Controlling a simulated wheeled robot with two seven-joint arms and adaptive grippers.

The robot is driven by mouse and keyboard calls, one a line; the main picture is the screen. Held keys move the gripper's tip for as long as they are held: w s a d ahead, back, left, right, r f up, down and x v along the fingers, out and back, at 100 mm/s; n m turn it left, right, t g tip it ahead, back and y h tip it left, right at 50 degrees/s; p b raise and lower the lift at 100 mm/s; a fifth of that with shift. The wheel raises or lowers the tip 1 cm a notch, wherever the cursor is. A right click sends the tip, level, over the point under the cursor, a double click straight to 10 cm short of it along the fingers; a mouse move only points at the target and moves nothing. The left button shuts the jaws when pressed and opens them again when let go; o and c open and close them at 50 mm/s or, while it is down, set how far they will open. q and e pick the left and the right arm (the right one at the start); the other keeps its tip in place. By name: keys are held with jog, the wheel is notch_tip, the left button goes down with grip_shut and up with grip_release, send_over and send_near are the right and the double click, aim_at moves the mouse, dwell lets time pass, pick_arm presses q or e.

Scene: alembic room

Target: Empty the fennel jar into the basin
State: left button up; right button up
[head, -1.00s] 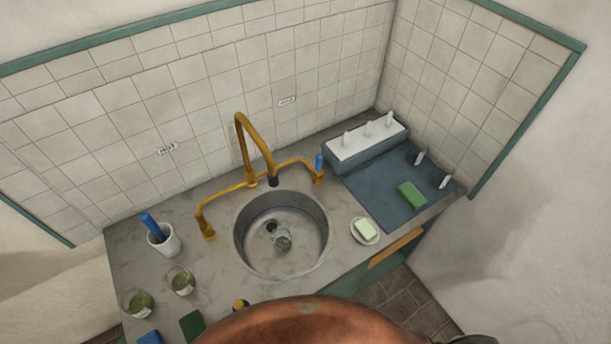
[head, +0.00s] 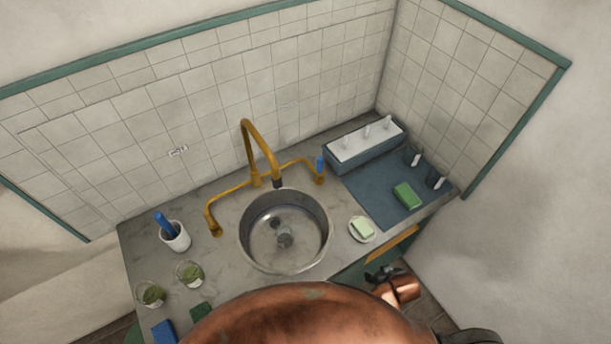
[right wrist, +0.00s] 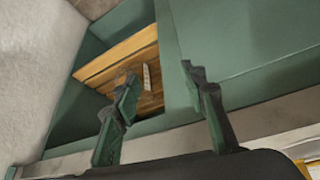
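Two clear glass jars with green contents stand on the counter's left side in the head view: one jar (head: 150,293) near the left edge, the other jar (head: 189,273) nearer the sink. I cannot tell which holds fennel; their labels are not readable. The round metal basin (head: 285,231) is sunk into the middle of the counter. My right gripper (head: 381,273) is in front of the counter's front edge, right of the basin and far from the jars. In the right wrist view, its fingers (right wrist: 160,84) are apart with nothing between them. My left gripper is out of view.
A brass tap (head: 257,150) arches over the basin. A white cup (head: 175,238) with a blue item stands behind the jars. Blue (head: 164,331) and green (head: 201,312) blocks lie near the front. Right of the basin are a soap dish (head: 361,237) and a blue mat (head: 372,197) with a green sponge.

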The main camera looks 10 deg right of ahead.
notch_tip(320, 180, up, 7)
jog(key=n+t+y+p, duration=0.2)
jog(key=n+t+y, duration=0.6)
jog(key=y, duration=0.4)
send_near(281, 184)
jog(key=shift+m+t, duration=0.3)
jog(key=shift+m, duration=0.3)
jog(key=x, duration=0.4)
jog(key=shift+a+f, duration=0.1)
jog(key=shift+a, duration=0.05)
jog(key=p+x, duration=0.1)
jog(key=x, duration=0.5)
jog(key=shift+w+a+f, duration=0.1)
jog(key=shift+w+a, duration=0.4)
jog(key=shift+c, duration=0.3)
grip_shut()
